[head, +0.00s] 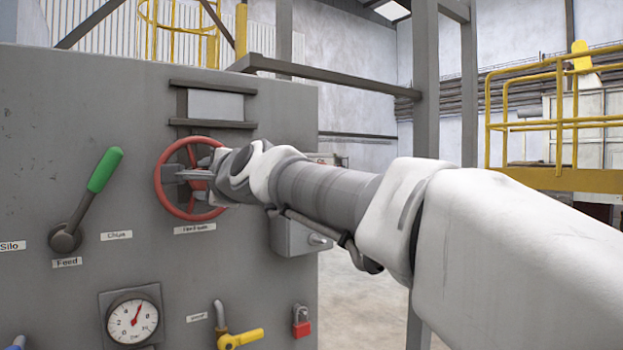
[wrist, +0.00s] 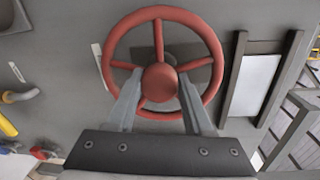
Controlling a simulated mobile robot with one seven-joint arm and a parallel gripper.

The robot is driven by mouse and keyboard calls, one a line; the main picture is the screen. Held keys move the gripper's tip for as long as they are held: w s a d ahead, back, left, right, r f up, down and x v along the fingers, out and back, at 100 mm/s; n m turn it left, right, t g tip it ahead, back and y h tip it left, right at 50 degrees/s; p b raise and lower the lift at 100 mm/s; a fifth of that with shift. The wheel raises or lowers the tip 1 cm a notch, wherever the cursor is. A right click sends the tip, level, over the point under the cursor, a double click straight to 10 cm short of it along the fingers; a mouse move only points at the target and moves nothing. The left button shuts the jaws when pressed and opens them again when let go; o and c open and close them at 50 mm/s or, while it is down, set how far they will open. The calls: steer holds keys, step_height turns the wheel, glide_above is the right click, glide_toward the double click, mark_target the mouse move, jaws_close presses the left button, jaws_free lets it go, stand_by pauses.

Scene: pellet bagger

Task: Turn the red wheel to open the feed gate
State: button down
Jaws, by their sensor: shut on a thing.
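The red wheel (head: 158,184) is mounted on the front of the grey machine panel, left of centre in the head view. In the wrist view the wheel (wrist: 160,13) shows its round rim, spokes and central hub. My gripper (head: 188,178) reaches the wheel from the right. In the wrist view my gripper's (wrist: 160,88) two fingers lie on either side of the hub, and it is shut on the wheel. A pale plate (head: 215,104) in a dark frame sits just above the wheel; I cannot tell whether it is the feed gate.
A green-handled lever (head: 104,170) is left of the wheel. Below are a gauge (head: 133,318), a yellow valve handle (head: 240,339) and a red padlock (head: 301,321). A grey box (head: 292,238) juts out beneath my arm. Yellow railings (head: 560,110) stand at the right.

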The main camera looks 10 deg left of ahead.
steer(key=shift+f, duration=0.2)
steer(key=shift+c, duration=1.6)
jaws_free()
steer(key=shift+r, duration=0.15)
steer(key=b+v, duration=0.5)
steer(key=v, duration=1.2)
steer(key=shift+s+d, duration=0.2)
